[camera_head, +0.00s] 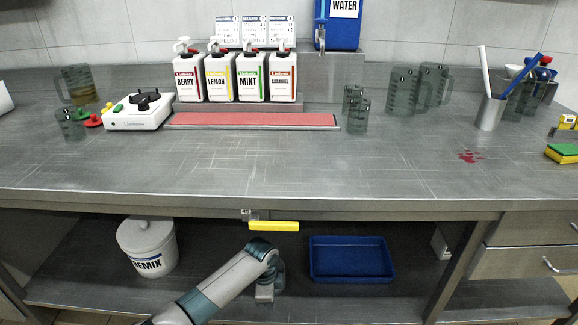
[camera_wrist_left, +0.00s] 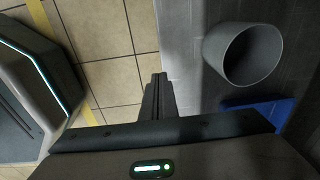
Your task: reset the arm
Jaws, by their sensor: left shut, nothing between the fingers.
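My left arm (camera_head: 225,283) comes in from the bottom of the head view, bent at a teal joint in front of the lower shelf. My left gripper (camera_head: 264,293) hangs below that joint and is small there. In the left wrist view its dark fingers (camera_wrist_left: 157,95) are together with nothing between them. They show over the tiled floor, beside a grey surface. My right arm and gripper are not in view.
A yellow handle (camera_head: 273,226) sits under the counter edge. Bottles and jugs stand far back on the counter (camera_head: 250,160). The wrist view shows a grey round open container (camera_wrist_left: 243,54).

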